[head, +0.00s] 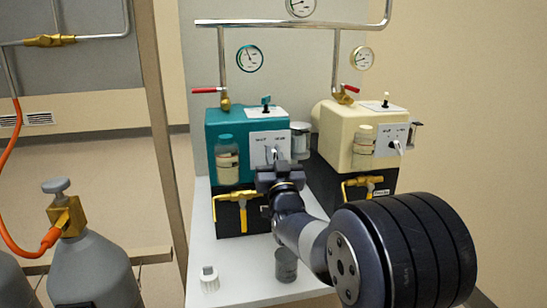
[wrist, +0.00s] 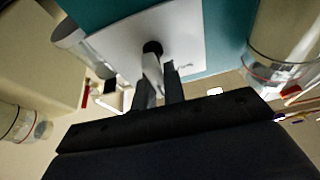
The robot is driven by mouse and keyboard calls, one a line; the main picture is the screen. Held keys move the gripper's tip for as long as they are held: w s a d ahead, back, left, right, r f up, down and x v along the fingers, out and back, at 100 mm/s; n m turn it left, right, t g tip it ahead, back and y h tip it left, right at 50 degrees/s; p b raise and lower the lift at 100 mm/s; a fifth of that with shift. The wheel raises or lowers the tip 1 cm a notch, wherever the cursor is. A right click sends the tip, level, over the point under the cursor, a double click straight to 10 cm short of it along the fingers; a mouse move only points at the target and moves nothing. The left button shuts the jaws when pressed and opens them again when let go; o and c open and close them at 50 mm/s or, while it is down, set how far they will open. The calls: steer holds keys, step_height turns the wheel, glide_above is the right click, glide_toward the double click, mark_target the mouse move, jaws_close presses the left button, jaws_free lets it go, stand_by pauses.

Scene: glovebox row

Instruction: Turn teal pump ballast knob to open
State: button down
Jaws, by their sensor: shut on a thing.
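The teal pump (head: 221,132) stands on the white bench, with a white plate (head: 262,140) on its front face. The small print on the plate is too small to read. The ballast knob (wrist: 151,66) is a pale lever on a dark hub at that plate; in the wrist view it points down between my fingers. My gripper (wrist: 160,82) is shut on the knob, one finger on each side. In the head view my gripper (head: 276,168) hides most of the knob.
A cream pump (head: 345,140) with its own knob (head: 397,147) stands close at right. A clear bottle (head: 227,160) and a yellow valve handle (head: 236,196) are on the teal pump's front. A dark cup (head: 286,266) and a white container (head: 209,279) stand on the bench (head: 240,262).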

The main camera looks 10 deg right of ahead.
steer(key=m+h+b, duration=0.1)
steer(key=m, duration=0.1)
steer(key=shift+f+m+h, duration=0.15)
steer(key=shift+m+h, duration=0.15)
steer(key=shift+m, duration=0.1)
steer(key=shift+d+m+g+h+b, duration=0.15)
steer(key=shift+m+g+h+b, duration=0.15)
steer(key=shift+m+h, duration=0.65)
steer(key=shift+d+m+g+h+b, duration=0.2)
steer(key=shift+m+h+b, duration=0.15)
steer(key=shift+m, duration=1.1)
steer(key=c, duration=1.5)
jaws_free()
steer(key=p+v, duration=0.1)
steer(key=v, duration=0.9)
steer(key=shift+s+a+f+p, duration=0.1)
steer(key=shift+s+p, duration=0.25)
steer(key=shift+p, duration=0.05)
